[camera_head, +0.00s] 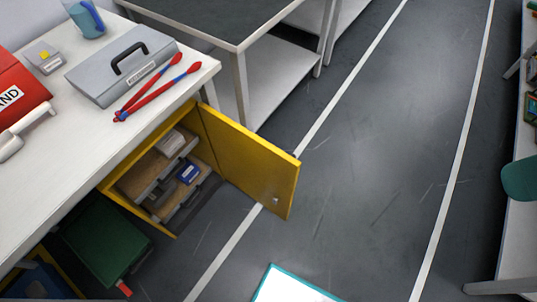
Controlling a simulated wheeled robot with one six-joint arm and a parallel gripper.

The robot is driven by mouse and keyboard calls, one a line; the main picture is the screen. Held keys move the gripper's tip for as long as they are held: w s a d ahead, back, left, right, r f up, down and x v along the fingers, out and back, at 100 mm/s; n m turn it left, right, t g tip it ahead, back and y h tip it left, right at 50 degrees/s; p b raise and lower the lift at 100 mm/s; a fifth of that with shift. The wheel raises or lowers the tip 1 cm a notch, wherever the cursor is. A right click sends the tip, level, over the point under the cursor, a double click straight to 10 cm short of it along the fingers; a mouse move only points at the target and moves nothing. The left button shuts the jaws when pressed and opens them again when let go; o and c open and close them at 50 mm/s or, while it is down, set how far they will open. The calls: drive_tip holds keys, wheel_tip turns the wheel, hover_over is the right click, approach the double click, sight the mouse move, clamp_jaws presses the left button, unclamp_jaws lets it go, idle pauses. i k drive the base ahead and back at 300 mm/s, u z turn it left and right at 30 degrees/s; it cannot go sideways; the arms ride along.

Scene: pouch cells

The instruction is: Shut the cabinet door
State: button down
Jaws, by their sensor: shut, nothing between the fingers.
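The yellow cabinet (108,187) stands under the white workbench at the left. Its yellow door (245,155) is open, swung well out to the right over the floor, with its hinge side at the cabinet's far right edge. A small pale latch or knob (276,200) shows near the door's free edge. Inside are brown shelf surfaces, a grey box (170,143) and a blue item (188,173). My gripper is not in view.
On the workbench (75,125) lie a grey case (120,68), red-and-blue tongs (150,87) and a red container (18,88). A dark green box (105,238) stands left of the cabinet. A teal-edged white panel (290,287) shows at the bottom. The floor (370,150) right of the door is clear.

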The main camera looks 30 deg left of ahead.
sight(260, 169)
drive_tip(key=i, duration=3.25)
drive_tip(key=u, duration=4.5)
drive_tip(key=k, duration=0.7)
drive_tip(key=u, duration=0.1)
